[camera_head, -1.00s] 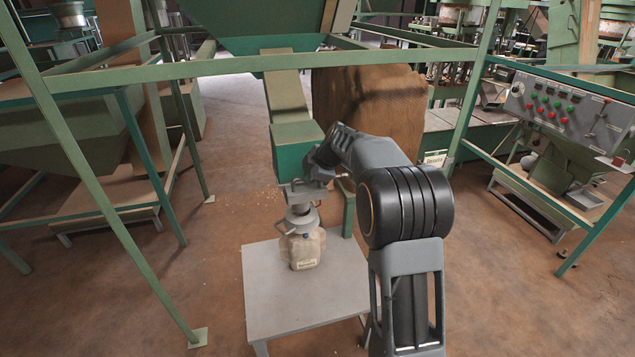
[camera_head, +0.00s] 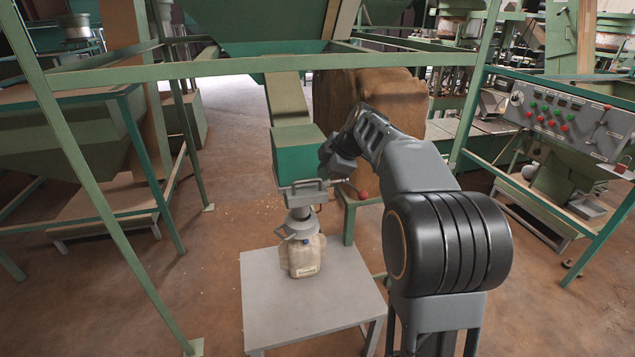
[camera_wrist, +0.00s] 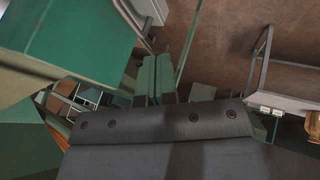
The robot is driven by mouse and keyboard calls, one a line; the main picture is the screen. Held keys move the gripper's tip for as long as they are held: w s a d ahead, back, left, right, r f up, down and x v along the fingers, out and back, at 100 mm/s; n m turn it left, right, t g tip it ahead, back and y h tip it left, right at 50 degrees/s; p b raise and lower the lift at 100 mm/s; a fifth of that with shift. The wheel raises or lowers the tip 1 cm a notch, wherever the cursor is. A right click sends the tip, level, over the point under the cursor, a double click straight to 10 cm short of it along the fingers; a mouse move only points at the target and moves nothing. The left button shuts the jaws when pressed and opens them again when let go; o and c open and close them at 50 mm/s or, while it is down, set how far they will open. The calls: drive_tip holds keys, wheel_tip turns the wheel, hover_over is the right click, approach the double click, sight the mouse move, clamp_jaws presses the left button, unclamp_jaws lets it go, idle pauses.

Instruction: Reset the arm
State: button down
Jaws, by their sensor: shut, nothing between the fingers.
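My arm (camera_head: 400,160) reaches forward from the lower right in the head view, bent at its large black joint. Its wrist end (camera_head: 340,155) is beside the right face of the green hopper outlet box (camera_head: 298,152). My gripper shows in the wrist view (camera_wrist: 155,98) as a dark body with small fingers, shut and empty. In the head view its fingers are hidden or too small to make out.
A pale filled bag (camera_head: 303,256) stands under the outlet on a grey table (camera_head: 290,305). A green crossbar (camera_head: 250,65) and posts frame the hopper. A large brown sack (camera_head: 335,95) is behind my arm. A control panel (camera_head: 570,120) is at the right.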

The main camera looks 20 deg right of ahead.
drive_tip(key=s+a+f+m+h+p, duration=0.1)
drive_tip(key=s+f+m, duration=0.1)
drive_tip(key=s+m, duration=0.3)
drive_tip(key=s+a+f+m+g+h+p, duration=0.1)
drive_tip(key=s+m, duration=0.5)
drive_tip(key=s, duration=0.6)
drive_tip(key=s+a+f+m+h+p, duration=0.2)
drive_tip(key=s+m, duration=0.3)
drive_tip(key=s, duration=0.4)
drive_tip(key=shift+a+f+g+p, duration=0.4)
drive_tip(key=shift+a+f, duration=0.3)
drive_tip(key=shift+f, duration=0.1)
